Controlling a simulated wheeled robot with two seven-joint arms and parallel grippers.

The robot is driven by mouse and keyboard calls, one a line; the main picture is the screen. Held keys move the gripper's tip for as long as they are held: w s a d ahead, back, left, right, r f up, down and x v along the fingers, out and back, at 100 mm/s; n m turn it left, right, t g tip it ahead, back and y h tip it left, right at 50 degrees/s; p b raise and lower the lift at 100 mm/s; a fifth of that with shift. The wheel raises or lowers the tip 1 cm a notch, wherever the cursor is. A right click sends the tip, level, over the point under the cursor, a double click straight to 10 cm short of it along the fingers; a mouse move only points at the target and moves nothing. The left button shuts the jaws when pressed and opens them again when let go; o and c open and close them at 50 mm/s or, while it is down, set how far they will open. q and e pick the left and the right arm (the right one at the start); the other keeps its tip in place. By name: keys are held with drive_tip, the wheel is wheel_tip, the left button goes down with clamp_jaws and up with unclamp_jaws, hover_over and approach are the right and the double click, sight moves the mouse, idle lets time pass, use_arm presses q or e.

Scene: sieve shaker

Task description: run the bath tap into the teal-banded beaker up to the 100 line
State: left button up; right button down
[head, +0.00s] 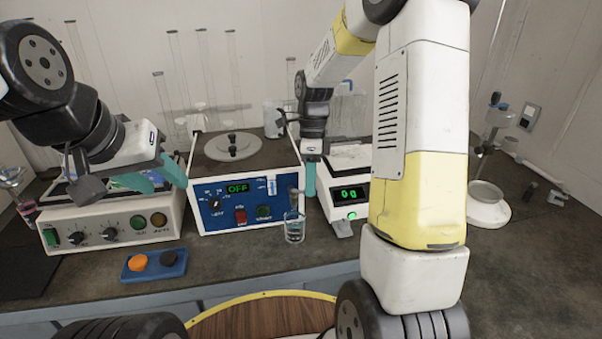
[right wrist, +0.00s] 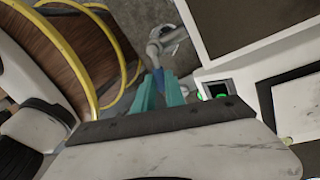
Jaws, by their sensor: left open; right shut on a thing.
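The bath (head: 215,212) is a white box with a blue front and a lit "OFF" display, in the middle of the bench. A small clear beaker (head: 294,230) stands upright on the bench at its front right corner, below the grey tap (head: 293,197). I cannot make out its band or graduation lines, or its exact liquid level. My right gripper (head: 309,190) is beside the tap; in the right wrist view its teal fingers (right wrist: 159,92) are shut on a blue piece, apparently the tap handle (right wrist: 158,76). My left gripper (head: 157,179) is open and empty above the left control box.
A control box (head: 110,226) with knobs stands left, with a blue tray (head: 154,265) holding an orange and a dark piece in front. A balance (head: 349,205) reading "0 g" stands right of the bath. Tall glass cylinders stand behind. My right arm hides part of the bench.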

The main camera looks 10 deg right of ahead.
drive_tip(key=shift+w, duration=0.1)
drive_tip(key=n, duration=0.1)
drive_tip(key=w+n, duration=0.1)
drive_tip(key=n, duration=0.1)
drive_tip(key=shift+w+n+h, duration=0.1)
drive_tip(key=shift+n+h, duration=0.2)
drive_tip(key=shift+h, duration=0.1)
drive_tip(key=c, duration=1.4)
unclamp_jaws()
drive_tip(key=shift+w+r, duration=0.25)
drive_tip(key=shift+r, duration=1)
drive_tip(key=shift+w+r, duration=0.25)
drive_tip(key=shift+r, duration=1.05)
drive_tip(key=shift+w+r, duration=0.25)
drive_tip(key=shift+r, duration=1)
